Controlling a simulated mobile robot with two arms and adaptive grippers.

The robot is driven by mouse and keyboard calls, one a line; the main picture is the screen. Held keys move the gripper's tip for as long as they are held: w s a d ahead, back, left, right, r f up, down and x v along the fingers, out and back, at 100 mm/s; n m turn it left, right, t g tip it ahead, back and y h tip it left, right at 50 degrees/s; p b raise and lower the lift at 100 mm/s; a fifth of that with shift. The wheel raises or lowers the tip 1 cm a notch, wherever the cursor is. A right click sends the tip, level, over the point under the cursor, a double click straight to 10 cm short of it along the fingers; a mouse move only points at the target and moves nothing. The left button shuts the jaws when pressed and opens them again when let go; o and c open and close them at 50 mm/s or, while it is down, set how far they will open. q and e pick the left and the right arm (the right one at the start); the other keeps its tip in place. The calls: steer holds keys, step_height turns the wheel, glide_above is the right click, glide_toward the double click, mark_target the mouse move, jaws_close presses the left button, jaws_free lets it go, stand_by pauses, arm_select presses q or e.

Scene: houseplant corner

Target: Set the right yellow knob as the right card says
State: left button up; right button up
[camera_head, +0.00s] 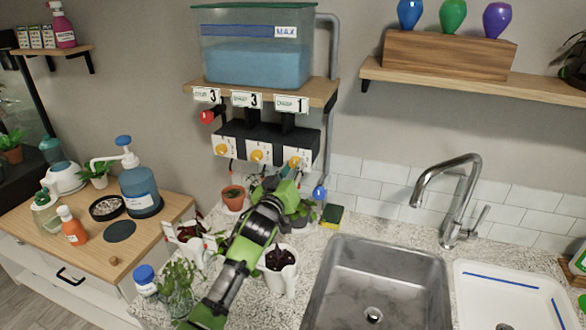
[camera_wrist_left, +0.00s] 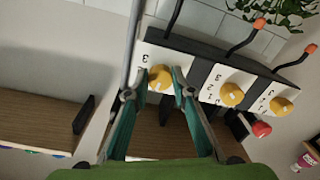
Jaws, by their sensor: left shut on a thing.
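The right yellow knob (camera_head: 295,161) sits on a white dial plate at the right end of the dark valve block (camera_head: 267,137). My left gripper (camera_head: 291,172) reaches up to it from below. In the left wrist view, where the scene is turned over, its two fingertips close on both sides of the same knob (camera_wrist_left: 160,78). The knob's pointer is too small to read surely; a 3 and a 2 show on its plate. The right card (camera_head: 291,104) shows a 1. My right gripper does not show.
The middle yellow knob (camera_head: 257,156) and left yellow knob (camera_head: 222,150) are beside it on the block. A red knob (camera_head: 206,117) sticks out at upper left. The water tank (camera_head: 258,62) stands above on a shelf. Potted plants and a sink (camera_head: 372,285) are below.

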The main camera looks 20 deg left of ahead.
arm_select(q)
steer(key=m, duration=0.6)
steer(key=shift+a, duration=0.1)
steer(key=shift+m, duration=0.4)
stand_by(0.3)
steer(key=o, duration=1.1)
steer(key=shift+o, duration=0.2)
step_height(320, 180, up, 10)
